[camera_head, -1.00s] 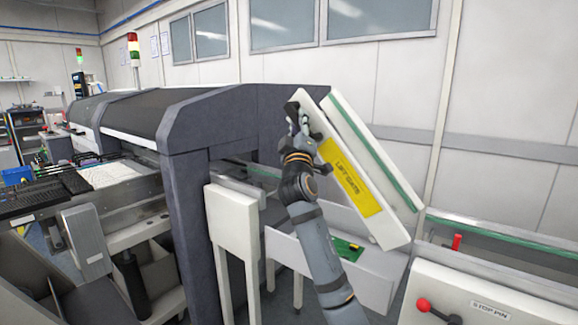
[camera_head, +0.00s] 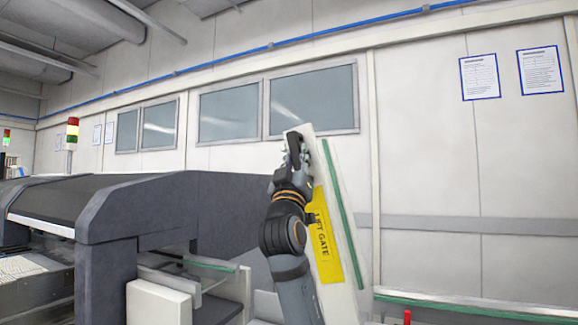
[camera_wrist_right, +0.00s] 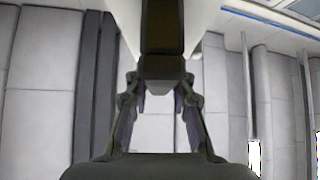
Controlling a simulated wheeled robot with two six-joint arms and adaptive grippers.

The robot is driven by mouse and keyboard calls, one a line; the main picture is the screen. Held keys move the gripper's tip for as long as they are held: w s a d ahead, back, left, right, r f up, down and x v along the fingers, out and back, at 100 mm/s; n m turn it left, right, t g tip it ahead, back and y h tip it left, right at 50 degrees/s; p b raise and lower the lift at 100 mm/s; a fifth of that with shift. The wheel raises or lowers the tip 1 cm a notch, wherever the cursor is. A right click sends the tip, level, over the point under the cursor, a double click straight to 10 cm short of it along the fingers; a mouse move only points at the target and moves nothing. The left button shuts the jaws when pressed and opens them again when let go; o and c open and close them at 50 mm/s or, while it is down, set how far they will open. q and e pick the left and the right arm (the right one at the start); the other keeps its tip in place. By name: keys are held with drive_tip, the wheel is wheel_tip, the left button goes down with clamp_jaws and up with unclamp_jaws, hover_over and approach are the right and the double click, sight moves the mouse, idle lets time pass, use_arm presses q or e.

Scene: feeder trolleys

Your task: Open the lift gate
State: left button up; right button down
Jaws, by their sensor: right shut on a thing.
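The lift gate (camera_head: 335,265) is a white panel with a yellow "LIFT GATE" label (camera_head: 322,240) and a green strip along its right edge. It stands steeply raised, near upright, leaning a little to the left at its top. My right gripper (camera_head: 294,148) is at the gate's upper end and is shut on its dark handle, which the fingers mostly hide in the head view. In the right wrist view the dark handle (camera_wrist_right: 162,65) runs down between the two fingers. My left gripper is in neither view.
The dark grey machine (camera_head: 135,205) stands to the left, with a white block (camera_head: 158,303) in front of it. A conveyor with a green edge (camera_head: 470,302) lies at lower right, with a red knob (camera_head: 407,317). The space above the gate is clear up to the wall.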

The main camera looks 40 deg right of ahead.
drive_tip(key=shift+f, duration=0.1)
drive_tip(key=c, duration=1.1)
unclamp_jaws()
drive_tip(key=v, duration=1.2)
drive_tip(key=shift+d, duration=0.1)
